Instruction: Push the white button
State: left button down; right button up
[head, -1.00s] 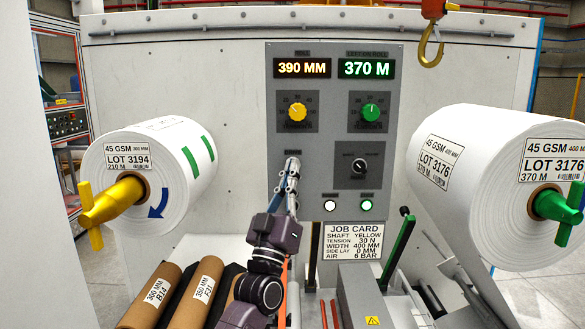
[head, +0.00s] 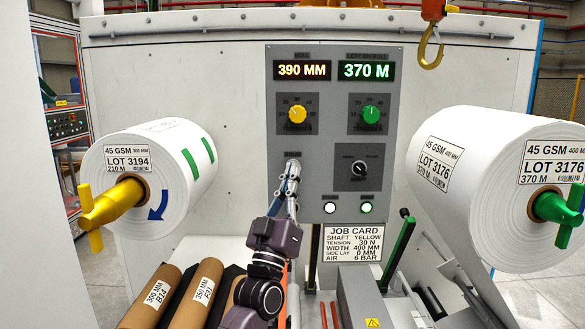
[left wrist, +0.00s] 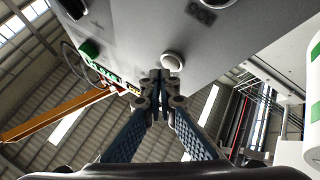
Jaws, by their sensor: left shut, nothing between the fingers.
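My left gripper (head: 292,165) is shut and empty, its fingertips raised to the grey control panel (head: 317,150) below the yellow knob. In the left wrist view, a white round button (left wrist: 172,62) shows on the panel right beside the shut fingertips (left wrist: 160,76). In the head view the gripper hides that spot. I cannot tell whether the fingertips touch the button. Lower on the panel are a white round light or button (head: 330,207) and a green-rimmed lit one (head: 367,207). My right gripper is not in view.
Yellow (head: 297,114) and green (head: 371,114) knobs and a black selector (head: 359,167) sit near the gripper. Large white rolls stand left (head: 180,165) and right (head: 480,190). A crane hook (head: 430,48) hangs at upper right. Brown cores (head: 155,295) lie below left.

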pick_arm(q)
jog(key=s+p, duration=0.3)
jog(key=s, duration=0.3)
jog(key=shift+p, duration=0.3)
